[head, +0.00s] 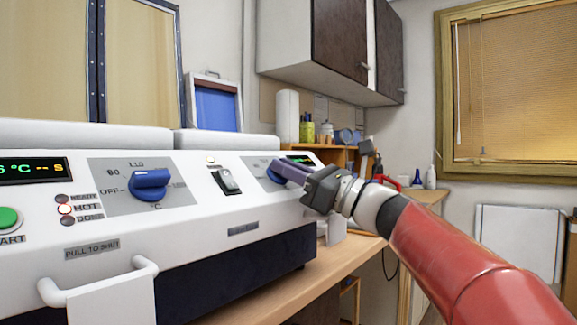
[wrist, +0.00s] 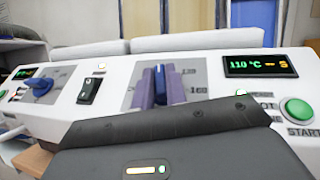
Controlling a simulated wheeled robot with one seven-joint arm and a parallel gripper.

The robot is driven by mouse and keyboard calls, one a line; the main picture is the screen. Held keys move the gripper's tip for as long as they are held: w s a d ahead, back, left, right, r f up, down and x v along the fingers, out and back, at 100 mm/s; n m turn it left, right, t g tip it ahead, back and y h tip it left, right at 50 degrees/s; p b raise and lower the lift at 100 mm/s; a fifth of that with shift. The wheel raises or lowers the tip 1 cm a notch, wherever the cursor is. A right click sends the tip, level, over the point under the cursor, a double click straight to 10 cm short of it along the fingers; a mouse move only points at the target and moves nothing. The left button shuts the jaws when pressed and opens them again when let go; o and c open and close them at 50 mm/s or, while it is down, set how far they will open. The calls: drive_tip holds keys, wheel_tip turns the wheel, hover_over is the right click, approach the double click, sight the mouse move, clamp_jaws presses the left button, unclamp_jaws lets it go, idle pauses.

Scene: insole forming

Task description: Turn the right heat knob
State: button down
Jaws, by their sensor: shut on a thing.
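The right heat knob (wrist: 159,75) is blue and sits on a grey dial plate on the sloped white panel; it also shows, partly covered, in the head view (head: 273,173). My gripper (wrist: 160,90) has its two purple fingers on either side of the knob and is shut on it. In the wrist view the knob's grip stands about upright, with 139 and 160 readable to its right. The right display (wrist: 258,66) reads 110 °C with dashes and S. In the head view my gripper (head: 289,170) reaches the panel from the right.
The left heat knob (head: 150,185) is blue and free. A rocker switch (head: 226,180) lies between the knobs. A green start button (wrist: 298,110) is right of my gripper in the wrist view. A white pull handle (head: 98,284) projects at the front left.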

drive_tip(key=n+g, duration=0.4)
drive_tip(key=n+g+y, duration=0.1)
drive_tip(key=n+g, duration=0.1)
drive_tip(key=shift+w+d+g, duration=0.15)
drive_tip(key=shift+w+g, duration=0.15)
drive_tip(key=shift+g, duration=0.1)
drive_tip(key=shift+n+g+h, duration=0.4)
drive_tip(key=shift+n+g, duration=1.3)
drive_tip(key=shift+g, duration=0.3)
drive_tip(key=shift+r+n+g+h, duration=0.15)
drive_tip(key=shift+n+g+h, duration=0.45)
drive_tip(key=shift+n+g, duration=0.65)
drive_tip(key=c, duration=1.4)
unclamp_jaws()
drive_tip(key=shift+c, duration=0.2)
